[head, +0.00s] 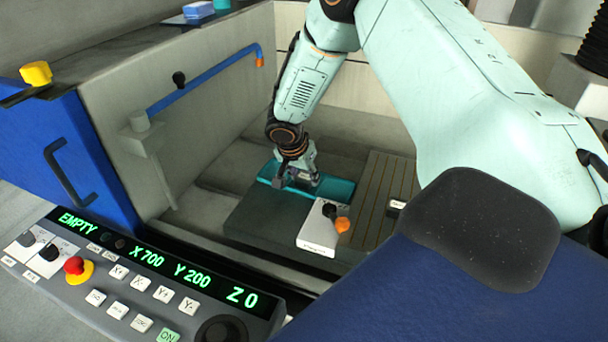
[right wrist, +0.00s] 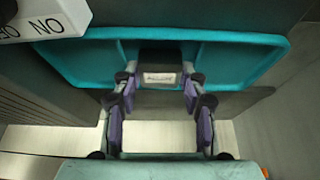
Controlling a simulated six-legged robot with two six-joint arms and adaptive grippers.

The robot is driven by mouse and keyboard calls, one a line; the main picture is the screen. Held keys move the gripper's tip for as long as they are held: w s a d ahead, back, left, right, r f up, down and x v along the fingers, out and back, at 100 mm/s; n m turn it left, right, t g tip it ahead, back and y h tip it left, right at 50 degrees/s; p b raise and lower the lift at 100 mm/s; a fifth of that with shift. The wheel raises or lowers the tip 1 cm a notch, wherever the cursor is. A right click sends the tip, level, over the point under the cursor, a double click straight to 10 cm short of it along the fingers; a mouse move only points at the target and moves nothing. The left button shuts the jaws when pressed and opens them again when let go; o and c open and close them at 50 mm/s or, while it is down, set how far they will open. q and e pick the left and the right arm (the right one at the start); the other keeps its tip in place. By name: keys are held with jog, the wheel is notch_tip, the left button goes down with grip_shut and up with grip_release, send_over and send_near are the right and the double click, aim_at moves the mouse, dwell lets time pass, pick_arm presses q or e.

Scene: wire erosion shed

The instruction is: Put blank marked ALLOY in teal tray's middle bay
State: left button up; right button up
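The teal tray (head: 340,188) lies on a dark block inside the machine in the head view. In the right wrist view the tray (right wrist: 80,62) shows side bays left and right of a middle bay. A dark blank (right wrist: 160,60) with a small pale label sits at the middle bay; the label is too small to read. My right gripper (right wrist: 160,82) has a finger close against each side of the blank and looks shut on it. In the head view my right gripper (head: 300,178) reaches down over the tray and hides the blank. My left gripper is not in view.
A pale switch box (head: 318,235) with a black and an orange knob stands in front of the tray. A slatted plate (head: 385,190) lies to the right. A blue pipe (head: 215,75) runs along the left wall. The control panel (head: 150,265) reads EMPTY, X 700, Y 200, Z 0.

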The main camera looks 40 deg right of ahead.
jog(key=o, duration=0.4)
jog(key=shift+d+f, duration=0.15)
jog(key=shift+d, duration=0.05)
jog(key=shift+o, duration=0.2)
jog(key=shift+a, duration=0.15)
jog(key=shift+r+p, duration=0.35)
jog(key=shift+p, duration=0.1)
jog(key=v, duration=1.2)
